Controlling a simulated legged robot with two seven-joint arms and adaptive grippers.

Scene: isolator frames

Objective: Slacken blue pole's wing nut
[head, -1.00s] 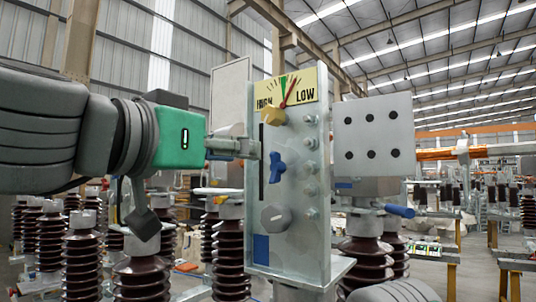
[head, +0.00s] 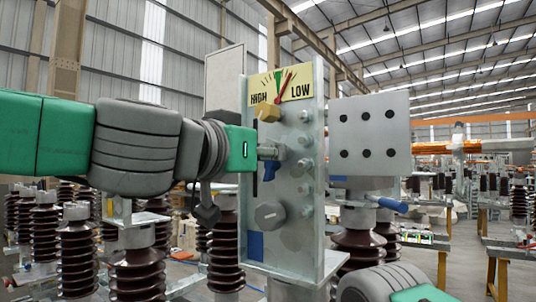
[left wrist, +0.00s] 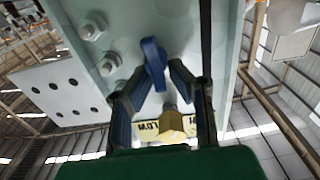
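The blue wing nut (head: 269,171) sits on the face of an upright grey metal panel (head: 291,182), partly covered by my left gripper. My left gripper (head: 272,153) reaches in from the left, level with the nut. In the left wrist view the blue wing nut (left wrist: 153,62) stands just beyond and between the fingertips of my left gripper (left wrist: 160,78). The two dark fingers are apart, one on each side of the nut's near end. Whether they touch it I cannot tell. Only part of my right arm shows at the bottom right; its gripper is out of view.
A yellow knob (head: 268,112) sits above the nut and a grey knob (head: 270,214) below it. A gauge (head: 282,84) marked HIGH and LOW tops the panel. Bolts line the panel's right side. Brown insulators (head: 137,270) stand left; a drilled plate (head: 369,133) stands right.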

